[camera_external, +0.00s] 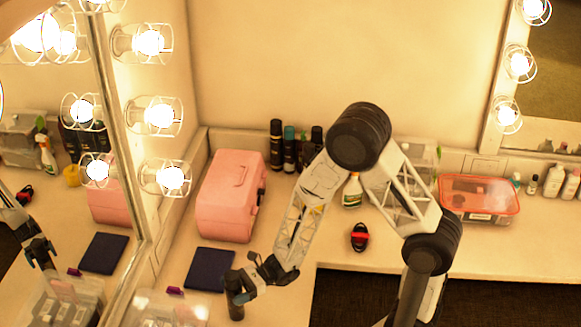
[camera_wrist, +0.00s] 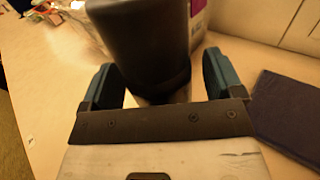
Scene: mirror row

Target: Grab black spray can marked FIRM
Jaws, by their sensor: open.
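A black cylinder (camera_wrist: 150,40) stands large between the two fingers of my gripper (camera_wrist: 160,80) in the wrist view. The fingers are open, with a gap on each side of it. No marking can be read on it. In the external view my gripper (camera_external: 240,281) is low over the counter's front left, and the dark cylinder (camera_external: 237,312) shows under it. More dark cans stand by the back wall: one black (camera_external: 276,145), one with a teal top (camera_external: 290,150), and one partly behind my arm (camera_external: 317,136). Their markings cannot be read either.
A dark blue flat pad (camera_external: 208,270) lies left of my gripper; a pink case (camera_external: 230,195) stands behind it. A clear box (camera_external: 168,307) sits at front left. A red-and-black object (camera_external: 359,237), a spray bottle (camera_external: 352,190) and an orange-rimmed tub (camera_external: 480,198) are farther right.

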